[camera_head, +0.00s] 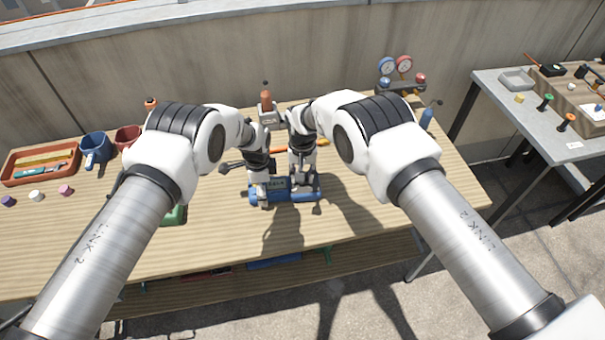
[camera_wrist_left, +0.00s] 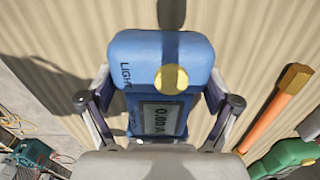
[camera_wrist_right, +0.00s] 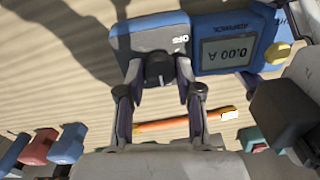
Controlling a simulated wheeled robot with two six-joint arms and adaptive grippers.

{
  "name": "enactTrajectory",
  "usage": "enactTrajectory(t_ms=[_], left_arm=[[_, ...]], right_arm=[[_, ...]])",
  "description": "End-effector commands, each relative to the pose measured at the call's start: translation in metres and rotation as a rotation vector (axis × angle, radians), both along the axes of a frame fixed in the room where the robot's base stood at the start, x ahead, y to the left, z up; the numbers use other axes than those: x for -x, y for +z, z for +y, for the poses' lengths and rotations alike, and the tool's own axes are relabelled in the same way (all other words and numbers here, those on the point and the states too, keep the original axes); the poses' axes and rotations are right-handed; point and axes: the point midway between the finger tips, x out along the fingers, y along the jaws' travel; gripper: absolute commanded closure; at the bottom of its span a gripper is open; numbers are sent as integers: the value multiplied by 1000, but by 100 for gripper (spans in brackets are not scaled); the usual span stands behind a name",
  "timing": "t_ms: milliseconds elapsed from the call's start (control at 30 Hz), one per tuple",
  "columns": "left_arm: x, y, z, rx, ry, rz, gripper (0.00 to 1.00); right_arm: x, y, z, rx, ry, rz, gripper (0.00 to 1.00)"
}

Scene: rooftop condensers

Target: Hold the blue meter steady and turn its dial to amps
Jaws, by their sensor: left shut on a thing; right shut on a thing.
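The blue meter (camera_head: 285,197) lies on the wooden bench between my two grippers. Its lit display (camera_wrist_right: 229,52) reads 0.00 A in the right wrist view, and the same reading shows in the left wrist view. My left gripper (camera_wrist_left: 160,88) is shut across the meter's blue body (camera_wrist_left: 150,45), one finger on each side, near the yellow button (camera_wrist_left: 171,79). My right gripper (camera_wrist_right: 158,78) is shut on the black dial (camera_wrist_right: 159,67), which sits on the meter's grey face. In the head view my wrists partly hide the meter.
A red tray (camera_head: 40,161), a blue mug (camera_head: 95,147) and small caps stand at the bench's left. An orange-handled tool (camera_wrist_right: 165,124) lies behind the meter. Gauges (camera_head: 396,67) stand at the back right. The bench's right front is clear. A second table (camera_head: 540,125) stands right.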

Motion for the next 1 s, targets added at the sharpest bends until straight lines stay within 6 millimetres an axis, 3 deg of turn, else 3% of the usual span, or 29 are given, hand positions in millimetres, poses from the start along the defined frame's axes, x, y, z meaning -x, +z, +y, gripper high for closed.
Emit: enactTrajectory(t_ms=[133, 167, 200, 500, 633, 1000], left_arm=[[2, -1, 0, -2, -3, 5, 68], [2, -1, 0, -2, -3, 5, 68], [2, -1, 0, -2, -3, 5, 68], [1, -1, 0, -1, -2, 4, 68], [1, -1, 0, -1, -1, 3, 68], [1, -1, 0, 0, 0, 3, 68]], right_arm=[[1, -2, 0, 0, 1, 2, 100], [1, -2, 0, 0, 1, 2, 55], [1, -2, 0, 0, 1, 2, 40], [0, 0, 0, 0, 1, 1, 40], [0, 10, 0, 1, 3, -1, 40], [0, 97, -1, 0, 1, -1, 40]])
